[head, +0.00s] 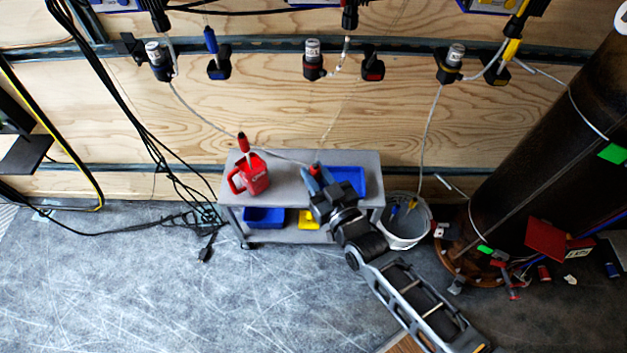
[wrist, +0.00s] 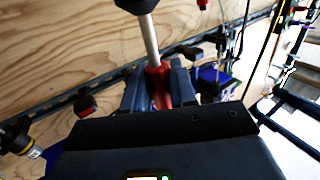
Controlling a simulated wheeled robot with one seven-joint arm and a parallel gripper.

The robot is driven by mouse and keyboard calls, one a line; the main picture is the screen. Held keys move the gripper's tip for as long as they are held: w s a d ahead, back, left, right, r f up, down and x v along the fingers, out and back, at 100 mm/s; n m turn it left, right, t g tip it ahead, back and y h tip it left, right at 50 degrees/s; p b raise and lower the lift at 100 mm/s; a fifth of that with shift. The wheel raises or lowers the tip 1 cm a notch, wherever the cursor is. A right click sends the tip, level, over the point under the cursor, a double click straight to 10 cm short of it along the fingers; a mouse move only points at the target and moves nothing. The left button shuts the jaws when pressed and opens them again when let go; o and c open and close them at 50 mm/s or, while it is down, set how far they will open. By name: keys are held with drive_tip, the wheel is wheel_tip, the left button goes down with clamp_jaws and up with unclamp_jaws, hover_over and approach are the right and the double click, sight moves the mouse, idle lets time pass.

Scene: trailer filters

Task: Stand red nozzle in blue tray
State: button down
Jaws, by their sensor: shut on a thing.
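The red nozzle (head: 315,168) is between the fingers of my gripper (head: 314,175), above the top of the grey cart. In the wrist view my gripper (wrist: 158,78) is shut on the red body of the nozzle (wrist: 158,88), and a pale metal tube with a black end extends up from it. The blue tray (head: 356,175) lies on the right part of the cart top, just right of my gripper, which hides part of it. I cannot tell how high the nozzle is above the cart.
A red jug (head: 254,179) stands on the left of the grey cart (head: 290,168), with a red-topped piece rising above it. A lower blue bin (head: 264,218) and a yellow item (head: 308,219) sit underneath. A white bucket (head: 405,232) stands right of the cart. Hoses hang along the wooden wall.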

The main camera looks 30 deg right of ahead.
drive_tip(key=shift+w+d+f+m+g+h+b, duration=0.15)
drive_tip(key=shift+w+d+f+m+h+b, duration=0.8)
drive_tip(key=shift+d+f+b, duration=2.2)
drive_tip(key=shift+w+d+f+m+g+h+b, duration=0.15)
drive_tip(key=shift+w+d+f+h+b, duration=0.45)
drive_tip(key=shift+w+d+f+b, duration=2.5)
drive_tip(key=shift+s+d+f+m+g+h+b, duration=0.2)
drive_tip(key=shift+s+d+f+m+h+b, duration=0.45)
drive_tip(key=shift+f+b, duration=2.85)
drive_tip(key=shift+w+d+r+n+b, duration=0.25)
drive_tip(key=shift+r+b, duration=0.25)
drive_tip(key=shift+b, duration=1.55)
drive_tip(key=c, duration=0.8)
unclamp_jaws()
drive_tip(key=shift+s, duration=0.1)
drive_tip(key=shift+p+v, duration=0.5)
drive_tip(key=shift+v, duration=3.35)
drive_tip(key=shift+a+f, duration=0.1)
